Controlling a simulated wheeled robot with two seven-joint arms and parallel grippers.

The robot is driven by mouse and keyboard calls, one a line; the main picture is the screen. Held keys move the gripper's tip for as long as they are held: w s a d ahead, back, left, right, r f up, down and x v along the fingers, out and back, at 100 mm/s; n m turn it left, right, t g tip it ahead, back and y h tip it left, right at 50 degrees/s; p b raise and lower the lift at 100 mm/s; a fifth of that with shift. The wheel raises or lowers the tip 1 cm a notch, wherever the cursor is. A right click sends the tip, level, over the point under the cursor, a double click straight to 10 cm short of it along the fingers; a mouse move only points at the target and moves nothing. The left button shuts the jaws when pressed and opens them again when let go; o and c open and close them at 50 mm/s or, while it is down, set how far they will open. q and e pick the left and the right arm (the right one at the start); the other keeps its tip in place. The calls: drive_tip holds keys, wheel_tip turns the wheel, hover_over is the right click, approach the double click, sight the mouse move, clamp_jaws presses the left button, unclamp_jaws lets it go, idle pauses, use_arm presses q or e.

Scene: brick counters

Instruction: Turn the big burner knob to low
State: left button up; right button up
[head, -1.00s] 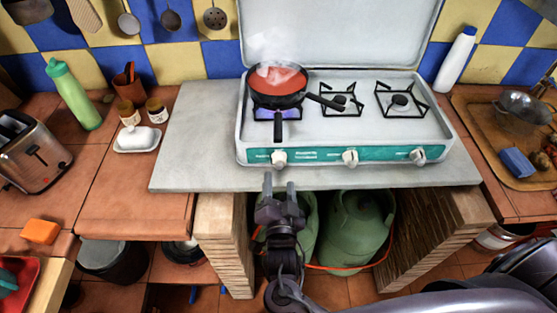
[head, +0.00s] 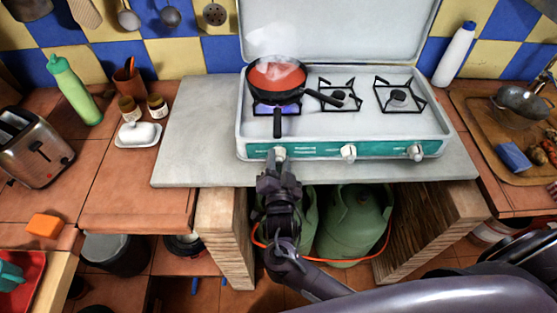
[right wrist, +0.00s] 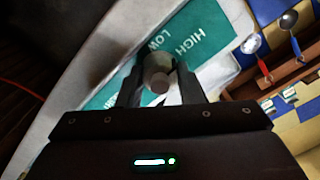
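The white stove (head: 340,115) has a teal front panel with three knobs. The left knob (head: 280,153) is below the lit burner, where a blue flame shows under a pan (head: 276,80) of red food. My right gripper (head: 279,165) is at this knob. In the right wrist view, the knob (right wrist: 157,72) sits between the fingers of my right gripper (right wrist: 158,82), with a narrow gap beside the right finger; firm contact cannot be made out. The words LOW and HIGH (right wrist: 187,34) are on the panel beside it. My left gripper is not in view.
The middle knob (head: 348,151) and right knob (head: 415,152) are free. The grey counter edge (head: 200,172) runs below the stove. Green gas bottles (head: 352,222) with an orange hose stand under it.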

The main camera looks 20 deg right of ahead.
drive_tip(key=shift+c, duration=1.2)
drive_tip(key=shift+n, duration=0.3)
drive_tip(key=shift+r+n+p, duration=0.1)
drive_tip(key=shift+n+p, duration=0.4)
drive_tip(key=shift+n, duration=0.4)
drive_tip(key=n+p, duration=0.1)
drive_tip(key=n, duration=0.3)
drive_tip(key=shift+p, duration=0.4)
drive_tip(key=n+p, duration=0.2)
drive_tip(key=n, duration=0.3)
drive_tip(key=shift+n+p, duration=0.3)
drive_tip(key=shift+n, duration=0.8)
drive_tip(key=o, duration=1)
